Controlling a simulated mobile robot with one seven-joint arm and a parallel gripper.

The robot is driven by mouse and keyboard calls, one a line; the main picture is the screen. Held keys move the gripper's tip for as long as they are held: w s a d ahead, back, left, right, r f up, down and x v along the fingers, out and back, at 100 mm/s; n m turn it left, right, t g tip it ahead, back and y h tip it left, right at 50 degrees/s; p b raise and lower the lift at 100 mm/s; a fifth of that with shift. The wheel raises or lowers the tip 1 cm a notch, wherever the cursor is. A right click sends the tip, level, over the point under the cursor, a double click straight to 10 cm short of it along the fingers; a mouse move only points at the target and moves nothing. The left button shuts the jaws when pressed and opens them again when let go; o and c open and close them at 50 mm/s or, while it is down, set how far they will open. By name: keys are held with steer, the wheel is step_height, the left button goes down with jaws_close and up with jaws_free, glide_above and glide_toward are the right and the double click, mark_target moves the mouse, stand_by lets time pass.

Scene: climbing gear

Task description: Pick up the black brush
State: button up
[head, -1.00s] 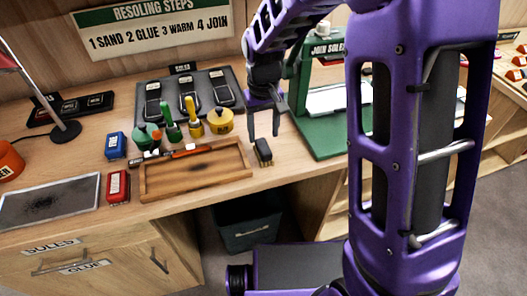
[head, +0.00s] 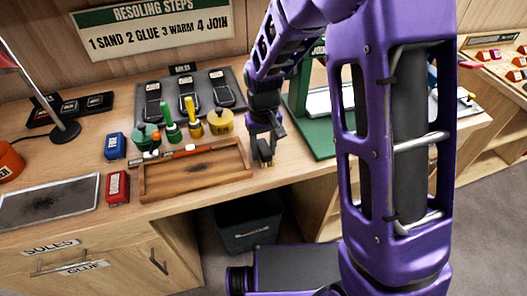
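The black brush (head: 264,159) is on the bench top, just right of the wooden tray, near the front edge. It is small here and mostly covered by my gripper. My gripper (head: 263,156) points down at the brush, with a finger on either side of it. I cannot tell whether the fingers press on the brush or stand slightly apart from it.
The wooden tray (head: 152,188) lies close on the left, with a red-handled tool (head: 187,150) at its back edge. Glue pots (head: 219,122) and a dark stand stand behind. A green press (head: 300,90) rises to the right. A dark bin (head: 246,222) is below the edge.

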jaws_close()
steer(key=shift+r, duration=0.1)
step_height(320, 180, up, 28)
steer(key=p, duration=0.1)
stand_by(0.4)
steer(key=shift+o, duration=0.2)
jaws_free()
steer(key=c, duration=0.4)
steer(key=shift+c, duration=0.2)
